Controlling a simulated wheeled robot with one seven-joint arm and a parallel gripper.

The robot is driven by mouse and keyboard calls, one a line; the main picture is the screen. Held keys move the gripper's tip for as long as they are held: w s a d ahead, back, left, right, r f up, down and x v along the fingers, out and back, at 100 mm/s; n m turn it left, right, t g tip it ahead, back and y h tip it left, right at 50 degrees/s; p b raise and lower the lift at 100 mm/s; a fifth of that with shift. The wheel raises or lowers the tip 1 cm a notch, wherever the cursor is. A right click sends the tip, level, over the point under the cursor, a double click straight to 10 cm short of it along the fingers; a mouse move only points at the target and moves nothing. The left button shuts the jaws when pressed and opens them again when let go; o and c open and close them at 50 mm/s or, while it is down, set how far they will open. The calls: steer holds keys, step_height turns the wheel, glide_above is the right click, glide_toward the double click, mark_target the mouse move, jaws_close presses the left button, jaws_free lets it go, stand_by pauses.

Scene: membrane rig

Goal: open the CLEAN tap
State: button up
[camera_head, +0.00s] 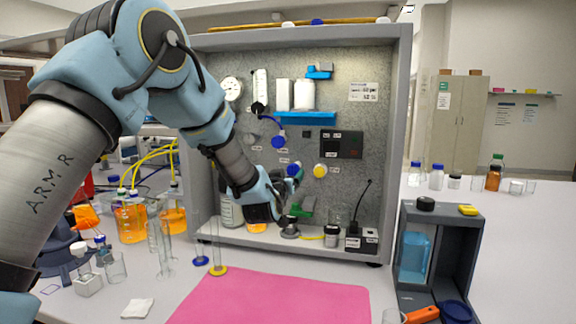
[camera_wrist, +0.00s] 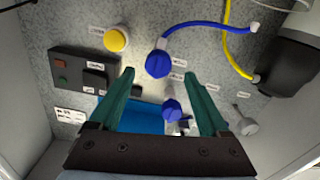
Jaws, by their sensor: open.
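The rig's grey panel (camera_head: 345,95) carries several round taps, with labels too small to read, so I cannot tell which is CLEAN. In the wrist view, a blue tap (camera_wrist: 157,62) with a blue hose lies at the gap between my fingertips. My gripper (camera_wrist: 156,73) is open and empty, pointing at the panel. Another blue tap (camera_wrist: 172,108) shows between the fingers, farther off. A yellow tap (camera_wrist: 116,39) and a grey tap (camera_wrist: 246,126) lie to either side. In the head view my gripper (camera_head: 299,191) is low before the panel, partly covering the nearer blue tap (camera_head: 294,170).
A dark switch box (camera_head: 341,144) is right of the taps, and a blue shelf (camera_head: 305,118) is above. A bottle (camera_head: 230,210) and small vessels stand at the panel's foot. A grey unit (camera_head: 440,250) stands at right. The pink mat (camera_head: 270,300) is bare.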

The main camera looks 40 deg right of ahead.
mark_target(292, 172)
steer(key=shift+p+x, duration=0.95)
steer(key=shift+x, duration=1.65)
steer(key=shift+s, duration=0.1)
steer(key=shift+c, duration=0.3)
jaws_close()
